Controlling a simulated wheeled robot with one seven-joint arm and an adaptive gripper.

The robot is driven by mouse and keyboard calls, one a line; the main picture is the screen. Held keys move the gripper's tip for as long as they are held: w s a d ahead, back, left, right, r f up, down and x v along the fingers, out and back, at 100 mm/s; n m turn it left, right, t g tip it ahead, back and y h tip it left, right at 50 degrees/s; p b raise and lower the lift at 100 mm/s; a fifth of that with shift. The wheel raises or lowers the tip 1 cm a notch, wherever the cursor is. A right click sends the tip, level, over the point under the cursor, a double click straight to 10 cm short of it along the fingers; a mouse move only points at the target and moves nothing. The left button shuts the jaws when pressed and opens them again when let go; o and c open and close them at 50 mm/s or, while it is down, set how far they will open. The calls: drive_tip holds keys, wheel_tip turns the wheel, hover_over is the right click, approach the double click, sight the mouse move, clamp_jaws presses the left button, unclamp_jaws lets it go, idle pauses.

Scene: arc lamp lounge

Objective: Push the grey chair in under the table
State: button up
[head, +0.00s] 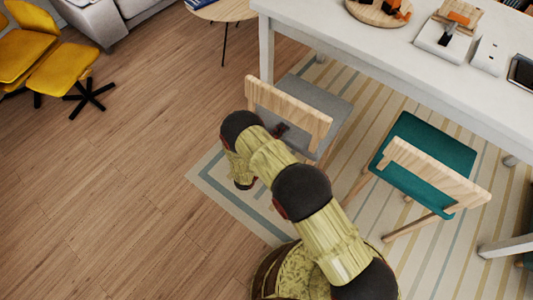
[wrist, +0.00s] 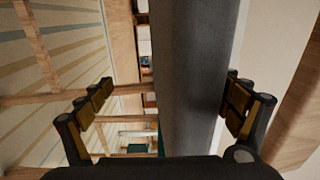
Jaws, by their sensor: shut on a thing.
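The grey chair (head: 322,97) has a grey seat and a pale wooden backrest (head: 287,106). It stands at the near side of the white table (head: 375,62), with part of its seat by the table edge. My gripper (head: 281,130) is low behind the chair, just below the backrest, and partly hidden by my arm. In the wrist view, the grey seat (wrist: 195,80) stands edge-on between the fingers of my gripper (wrist: 165,100). The right finger is close against it. The left finger looks apart from it, but the contact is hard to see. My gripper is shut on the chair.
A teal chair (head: 430,150) stands to the right, on the same striped rug (head: 225,190). A yellow chair and footstool (head: 55,73), a sofa (head: 100,22) and a small round table (head: 222,10) are at upper left. The wooden floor at left is clear.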

drive_tip(key=v, duration=1.2)
drive_tip(key=shift+w+a+f, duration=0.1)
drive_tip(key=shift+a, duration=0.05)
